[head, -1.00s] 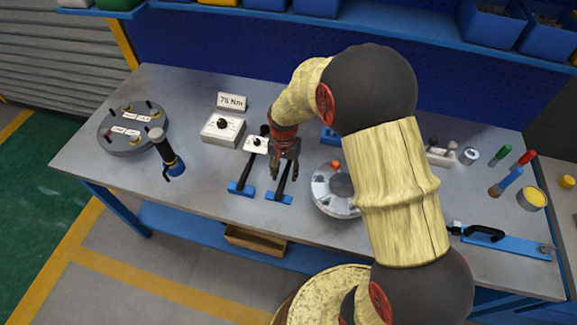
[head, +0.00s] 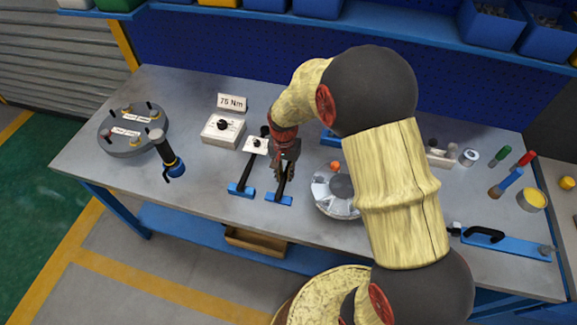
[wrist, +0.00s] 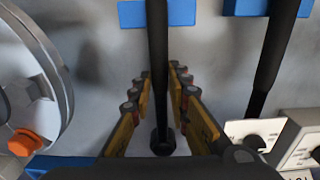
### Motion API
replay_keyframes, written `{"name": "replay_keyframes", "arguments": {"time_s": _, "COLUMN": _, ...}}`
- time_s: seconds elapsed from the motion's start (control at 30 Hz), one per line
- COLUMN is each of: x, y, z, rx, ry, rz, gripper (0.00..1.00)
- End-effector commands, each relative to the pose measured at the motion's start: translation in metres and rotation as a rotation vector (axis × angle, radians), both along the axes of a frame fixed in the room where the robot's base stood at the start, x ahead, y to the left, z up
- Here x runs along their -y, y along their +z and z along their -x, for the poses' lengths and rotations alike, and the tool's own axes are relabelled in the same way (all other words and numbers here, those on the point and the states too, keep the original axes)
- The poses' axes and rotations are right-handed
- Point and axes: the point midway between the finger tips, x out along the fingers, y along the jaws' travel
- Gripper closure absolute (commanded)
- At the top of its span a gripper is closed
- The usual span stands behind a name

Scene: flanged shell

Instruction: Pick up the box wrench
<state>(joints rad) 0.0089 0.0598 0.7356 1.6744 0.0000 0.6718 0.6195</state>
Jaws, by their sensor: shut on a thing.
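The box wrench is a long dark bar with a ring end (wrist: 163,140); in the head view its lower part (head: 281,188) shows below my gripper, over a blue rest (head: 278,199). My gripper (head: 285,178) points down at it, and its fingers hide the upper part. In the wrist view my gripper (wrist: 160,85) has one finger on each side of the bar, shut on it. The wrench's far end still lies at its blue rest (wrist: 158,13).
A second dark-handled tool (head: 247,170) lies parallel on the left, on its own blue rest (head: 240,190). A round flanged part (head: 325,190) with an orange knob stands close on the right. A white dial box (head: 222,130) and a 75 Nm sign (head: 232,102) stand behind left.

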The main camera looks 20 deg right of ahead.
Motion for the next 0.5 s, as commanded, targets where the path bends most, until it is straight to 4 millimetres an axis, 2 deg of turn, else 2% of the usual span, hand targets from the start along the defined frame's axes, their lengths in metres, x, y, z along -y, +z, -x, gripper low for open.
{"name": "replay_keyframes", "arguments": {"time_s": 0.27, "x": 0.0, "y": 0.002, "z": -0.001, "rx": 0.002, "ry": 0.0, "rz": 0.0, "gripper": 1.0}}
{"name": "replay_keyframes", "arguments": {"time_s": 0.5, "x": 0.0, "y": 0.02, "z": -0.001, "rx": 0.004, "ry": 0.0, "rz": 0.0, "gripper": 1.0}}
